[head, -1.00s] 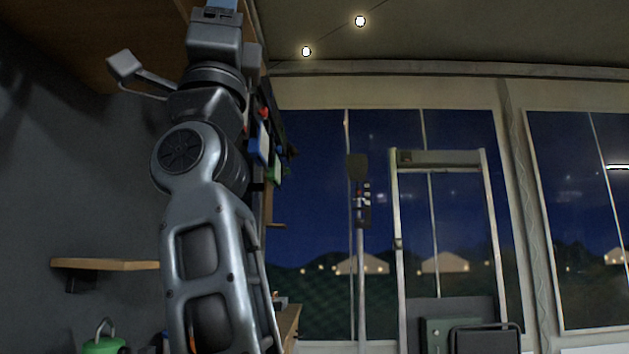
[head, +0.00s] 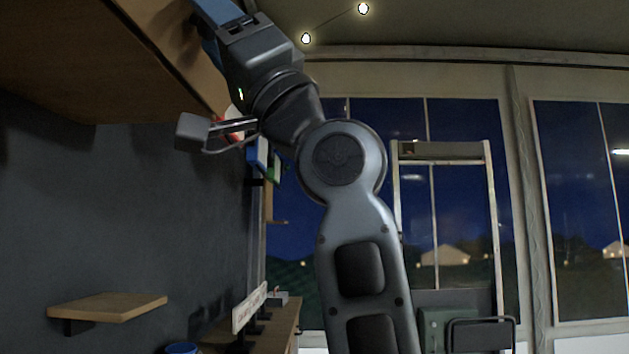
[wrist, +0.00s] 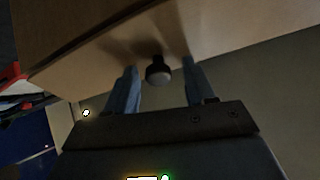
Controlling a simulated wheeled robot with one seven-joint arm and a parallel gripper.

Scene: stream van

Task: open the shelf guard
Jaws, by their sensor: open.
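A wooden panel (wrist: 90,45) with a round dark knob (wrist: 158,72) fills the top of the wrist view; it looks like the shelf guard. The wooden unit at the upper left of the head view (head: 80,50) seems to be the same piece, and its knob cannot be seen there. My gripper (wrist: 161,80) is open, with one blue finger on each side of the knob. I cannot tell whether the fingers touch the panel or knob. In the head view my gripper (head: 215,12) is at the wooden unit's edge, partly cut off by the top of the picture.
A small wooden wall shelf (head: 108,306) is at the lower left. A counter (head: 270,325) with a white sign-like board (head: 249,308) stands below my arm. Red and blue items hang behind my wrist. A metal frame (head: 440,152) stands by the windows at right.

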